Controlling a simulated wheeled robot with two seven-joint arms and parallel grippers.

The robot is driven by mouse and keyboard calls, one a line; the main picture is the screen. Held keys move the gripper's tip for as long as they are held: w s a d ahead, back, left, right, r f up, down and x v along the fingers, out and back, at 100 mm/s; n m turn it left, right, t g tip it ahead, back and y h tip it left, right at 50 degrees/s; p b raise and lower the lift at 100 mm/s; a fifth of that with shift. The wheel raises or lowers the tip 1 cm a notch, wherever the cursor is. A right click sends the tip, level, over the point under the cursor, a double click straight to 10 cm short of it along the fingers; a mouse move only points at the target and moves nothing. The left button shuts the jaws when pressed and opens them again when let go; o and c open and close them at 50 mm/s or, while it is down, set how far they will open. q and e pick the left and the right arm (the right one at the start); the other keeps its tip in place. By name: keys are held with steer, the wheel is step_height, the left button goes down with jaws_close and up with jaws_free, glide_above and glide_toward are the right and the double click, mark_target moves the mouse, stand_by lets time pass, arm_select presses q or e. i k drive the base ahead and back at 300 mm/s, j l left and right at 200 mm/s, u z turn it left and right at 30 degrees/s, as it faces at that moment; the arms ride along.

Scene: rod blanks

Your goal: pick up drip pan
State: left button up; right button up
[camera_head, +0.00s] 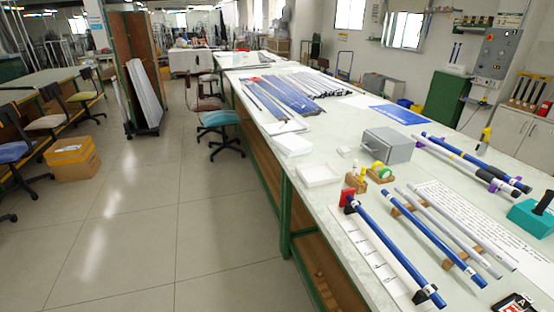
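No thing is plainly marked as the drip pan. A shallow white tray (318,174) lies near the left edge of the long table and may be it; its inside looks empty. A flat white stack or box (293,145) lies just behind it, also near that edge. Neither of my grippers shows in the head view, and nothing is seen touching the tray.
The long table (262,134) bears blue and grey rods (395,250) on wooden rests, a grey metal box (387,146), a tape dispenser (382,171) and a teal block (532,218). Chairs (219,120) and a carton (72,158) stand left. The floor (150,215) between is clear.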

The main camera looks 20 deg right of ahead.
mark_target(321, 172)
steer(key=i+z, duration=0.2)
steer(key=i, duration=0.25)
steer(key=i+j+z, duration=0.2)
steer(key=i, duration=0.2)
steer(key=i+j+z, duration=0.2)
steer(key=i, duration=0.2)
